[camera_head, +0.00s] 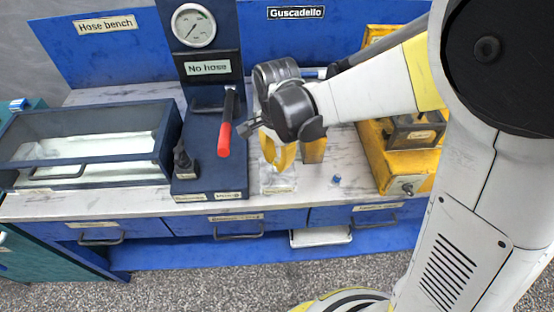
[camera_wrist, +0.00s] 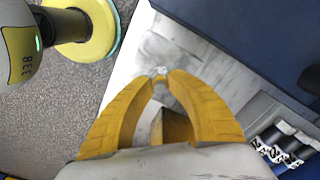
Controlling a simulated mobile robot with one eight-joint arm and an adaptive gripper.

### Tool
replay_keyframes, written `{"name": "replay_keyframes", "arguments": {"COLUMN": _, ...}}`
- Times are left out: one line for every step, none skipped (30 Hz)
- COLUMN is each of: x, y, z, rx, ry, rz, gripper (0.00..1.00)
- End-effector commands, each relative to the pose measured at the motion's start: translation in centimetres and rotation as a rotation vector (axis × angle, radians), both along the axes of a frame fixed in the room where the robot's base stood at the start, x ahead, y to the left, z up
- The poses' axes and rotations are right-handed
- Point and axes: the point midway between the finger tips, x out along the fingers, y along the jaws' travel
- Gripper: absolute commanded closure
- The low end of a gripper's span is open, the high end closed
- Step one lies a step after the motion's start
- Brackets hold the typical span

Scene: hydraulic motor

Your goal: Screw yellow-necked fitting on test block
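My gripper (camera_head: 278,168) hangs over the white bench top, right of the red-handled lever, with its yellow fingers pointing down. In the wrist view its fingertips (camera_wrist: 161,74) nearly meet around a small pale piece (camera_wrist: 160,70). It looks like a small fitting; no yellow neck can be made out. A small blue fitting (camera_head: 336,181) lies on the bench right of my gripper, apart from it. A dark blue stand (camera_head: 212,180), which may be the test block, carries a black upright part (camera_head: 183,160) and a red-handled lever (camera_head: 227,125), left of my gripper.
A pressure gauge (camera_head: 194,25) is above the "No hose" sign (camera_head: 208,68). A glass-sided blue case (camera_head: 85,145) fills the bench's left. A yellow case (camera_head: 400,165) stands at the right. Bare bench shows around the blue fitting. Drawers line the front.

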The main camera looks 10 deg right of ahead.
Motion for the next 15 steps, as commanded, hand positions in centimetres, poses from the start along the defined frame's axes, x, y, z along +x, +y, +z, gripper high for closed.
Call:
{"name": "replay_keyframes", "arguments": {"x": -0.02, "y": 0.00, "z": -0.03, "rx": 0.000, "ry": 0.000, "rz": 0.000, "gripper": 0.65}}
{"name": "replay_keyframes", "arguments": {"x": -0.01, "y": 0.00, "z": -0.03, "rx": 0.000, "ry": 0.000, "rz": 0.001, "gripper": 0.65}}
{"name": "replay_keyframes", "arguments": {"x": -0.01, "y": 0.01, "z": -0.02, "rx": 0.000, "ry": 0.000, "rz": 0.001, "gripper": 0.65}}
{"name": "replay_keyframes", "arguments": {"x": 0.00, "y": 0.00, "z": -0.02, "rx": 0.000, "ry": 0.000, "rz": 0.001, "gripper": 0.65}}
{"name": "replay_keyframes", "arguments": {"x": 0.00, "y": 0.00, "z": -0.02, "rx": 0.000, "ry": 0.000, "rz": 0.001, "gripper": 0.65}}
{"name": "replay_keyframes", "arguments": {"x": 0.01, "y": 0.01, "z": -0.01, "rx": 0.000, "ry": 0.000, "rz": 0.001, "gripper": 0.65}}
{"name": "replay_keyframes", "arguments": {"x": 0.01, "y": 0.01, "z": -0.01, "rx": 0.000, "ry": 0.000, "rz": 0.002, "gripper": 0.65}}
{"name": "replay_keyframes", "arguments": {"x": 0.02, "y": 0.01, "z": 0.00, "rx": 0.001, "ry": -0.001, "rz": 0.002, "gripper": 0.65}}
{"name": "replay_keyframes", "arguments": {"x": 0.02, "y": 0.01, "z": 0.01, "rx": 0.001, "ry": -0.001, "rz": 0.002, "gripper": 0.65}}
{"name": "replay_keyframes", "arguments": {"x": 0.02, "y": 0.00, "z": 0.03, "rx": 0.001, "ry": -0.001, "rz": 0.002, "gripper": 0.65}}
{"name": "replay_keyframes", "arguments": {"x": 0.02, "y": 0.00, "z": 0.08, "rx": 0.001, "ry": -0.001, "rz": 0.002, "gripper": 0.65}}
{"name": "replay_keyframes", "arguments": {"x": 0.03, "y": 0.01, "z": 0.18, "rx": 0.001, "ry": -0.001, "rz": 0.002, "gripper": 0.65}}
{"name": "replay_keyframes", "arguments": {"x": 0.03, "y": 0.01, "z": 0.29, "rx": 0.001, "ry": -0.001, "rz": 0.002, "gripper": 0.65}}
{"name": "replay_keyframes", "arguments": {"x": 0.03, "y": 0.01, "z": 0.43, "rx": 0.001, "ry": -0.001, "rz": 0.002, "gripper": 0.65}}
{"name": "replay_keyframes", "arguments": {"x": 0.03, "y": 0.01, "z": 0.65, "rx": 0.001, "ry": -0.001, "rz": 0.002, "gripper": 0.65}}
